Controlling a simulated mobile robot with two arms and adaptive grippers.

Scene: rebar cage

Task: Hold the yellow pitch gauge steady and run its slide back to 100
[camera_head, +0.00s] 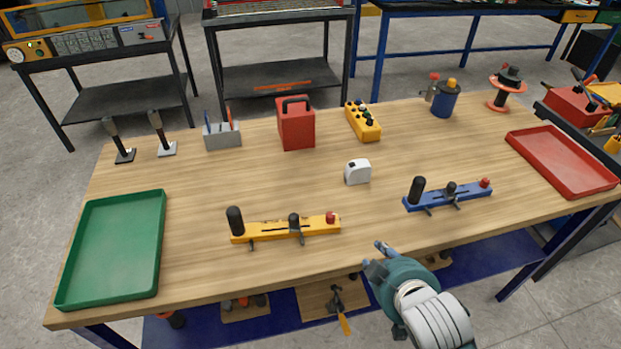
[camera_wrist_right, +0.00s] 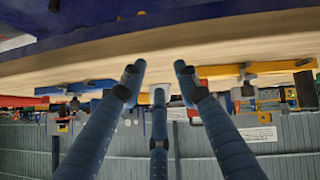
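The yellow pitch gauge (camera_head: 268,233) lies near the front edge of the wooden table, left of centre in the head view. It has a tall black handle at its left end, a dark-knobbed slide (camera_head: 294,223) right of its middle and a red knob at its right end. Its scale is too small to read. In the right wrist view the yellow gauge (camera_wrist_right: 228,70) shows at the upper right. My right gripper (camera_head: 380,257) is at the table's front edge, right of the yellow gauge and apart from it. Its fingers are spread and empty. My left gripper is not in view.
A similar blue gauge (camera_head: 448,196) lies to the right. A white box-like device (camera_head: 357,171) sits behind, between the gauges. A green tray (camera_head: 112,246) is at left, a red tray (camera_head: 562,160) at right. The table around the yellow gauge is clear.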

